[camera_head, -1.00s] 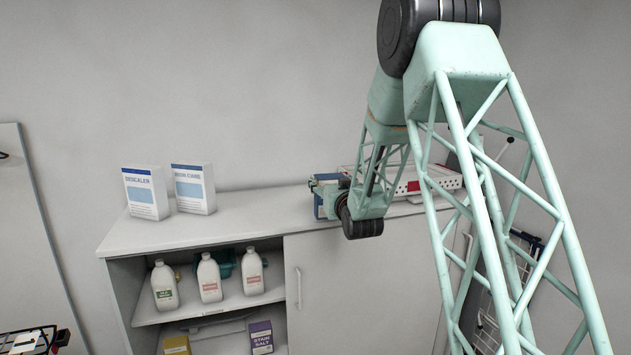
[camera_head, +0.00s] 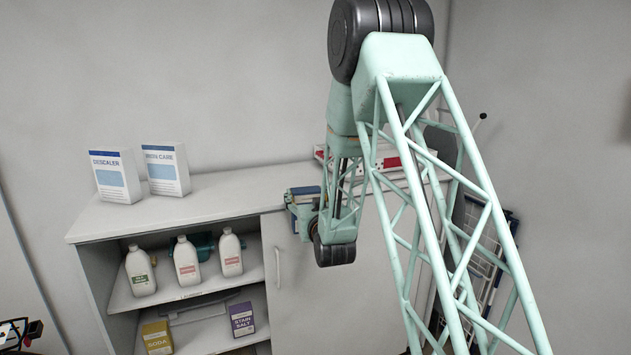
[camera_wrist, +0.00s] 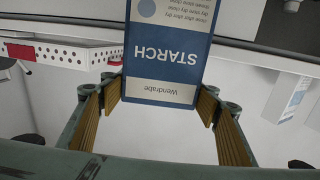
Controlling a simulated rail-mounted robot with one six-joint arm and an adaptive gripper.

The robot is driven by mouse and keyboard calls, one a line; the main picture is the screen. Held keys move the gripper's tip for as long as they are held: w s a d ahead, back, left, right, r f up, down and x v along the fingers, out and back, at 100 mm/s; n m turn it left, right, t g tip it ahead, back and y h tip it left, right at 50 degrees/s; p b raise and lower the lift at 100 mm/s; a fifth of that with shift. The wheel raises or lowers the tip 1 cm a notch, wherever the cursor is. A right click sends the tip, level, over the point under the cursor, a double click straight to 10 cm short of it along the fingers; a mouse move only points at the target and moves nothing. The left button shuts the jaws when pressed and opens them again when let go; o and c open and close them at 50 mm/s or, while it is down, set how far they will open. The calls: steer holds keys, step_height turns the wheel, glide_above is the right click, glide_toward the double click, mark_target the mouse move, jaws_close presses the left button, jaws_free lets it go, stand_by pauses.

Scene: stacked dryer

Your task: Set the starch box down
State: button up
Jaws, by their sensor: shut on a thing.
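The starch box (camera_wrist: 172,60) is blue with a white and grey label, and its lettering appears upside down in the wrist view. My gripper (camera_wrist: 160,97) is shut on it, with one ribbed finger on each side. In the head view a little of the box (camera_head: 303,191) shows in my gripper (camera_head: 306,212), by the front edge of the white cabinet top (camera_head: 235,190). My arm hides part of that area. I cannot tell whether the box touches any surface.
A descaler box (camera_head: 116,177) and another white box (camera_head: 166,170) stand on the cabinet top at left, with clear room to their right. A red-and-white case (camera_head: 385,163) lies behind my arm. Bottles (camera_head: 187,262) and boxes (camera_head: 242,319) fill the open shelves below.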

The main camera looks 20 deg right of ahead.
steer(key=s+a+f+y, duration=0.1)
steer(key=s+a+f, duration=0.1)
steer(key=a+f, duration=0.4)
steer(key=shift+s+a+f+n, duration=0.15)
steer(key=shift+s+f+n, duration=0.25)
steer(key=shift+f, duration=0.55)
steer(key=shift+a, duration=0.15)
